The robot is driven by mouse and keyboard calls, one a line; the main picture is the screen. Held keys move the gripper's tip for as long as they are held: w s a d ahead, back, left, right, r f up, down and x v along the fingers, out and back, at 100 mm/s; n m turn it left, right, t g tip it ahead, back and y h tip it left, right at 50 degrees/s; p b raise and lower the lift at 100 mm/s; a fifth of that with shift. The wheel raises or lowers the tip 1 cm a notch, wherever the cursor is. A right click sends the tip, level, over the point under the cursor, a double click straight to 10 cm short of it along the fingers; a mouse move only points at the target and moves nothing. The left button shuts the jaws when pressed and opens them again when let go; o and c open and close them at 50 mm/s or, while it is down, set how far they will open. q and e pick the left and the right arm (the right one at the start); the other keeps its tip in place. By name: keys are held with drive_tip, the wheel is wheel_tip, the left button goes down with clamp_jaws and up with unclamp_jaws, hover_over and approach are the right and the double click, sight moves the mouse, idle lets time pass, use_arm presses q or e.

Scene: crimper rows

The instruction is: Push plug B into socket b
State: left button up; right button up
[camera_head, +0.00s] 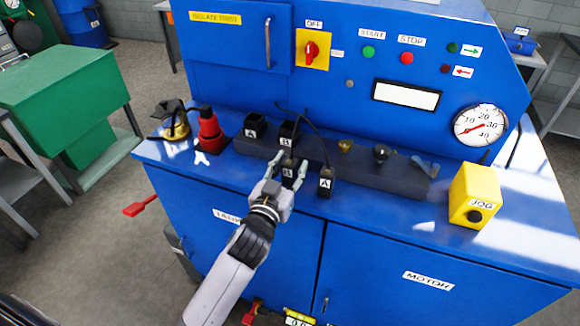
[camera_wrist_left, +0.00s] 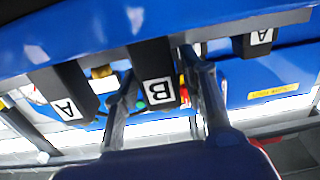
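Plug B (camera_head: 288,171) is a black block with a white B label, at the front of the dark rail (camera_head: 390,186) on the blue bench. My left gripper (camera_head: 291,162) has its fingers on both sides of it. In the left wrist view, plug B (camera_wrist_left: 155,80) lies between the fingertips (camera_wrist_left: 160,65), with a narrow gap at the right finger, so the gripper looks open. Socket b (camera_head: 288,131), a black block labelled B, is behind the gripper on the rail; I cannot make it out in the wrist view. My right gripper is not in view.
Plug A (camera_head: 326,184) stands close right of the gripper; socket A (camera_head: 255,126) is at the rail's left end. A black cable (camera_head: 316,132) arches over the rail. A red bottle-like object (camera_head: 211,131) is left, a yellow JOG box (camera_head: 475,195) right.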

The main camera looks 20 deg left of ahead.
use_arm(q)
drive_tip(key=shift+o, duration=0.5)
drive_tip(key=shift+r, duration=0.2)
drive_tip(key=s+b, duration=0.3)
drive_tip(key=s, duration=0.9)
drive_tip(key=shift+a, duration=0.2)
drive_tip(key=shift+f, duration=0.15)
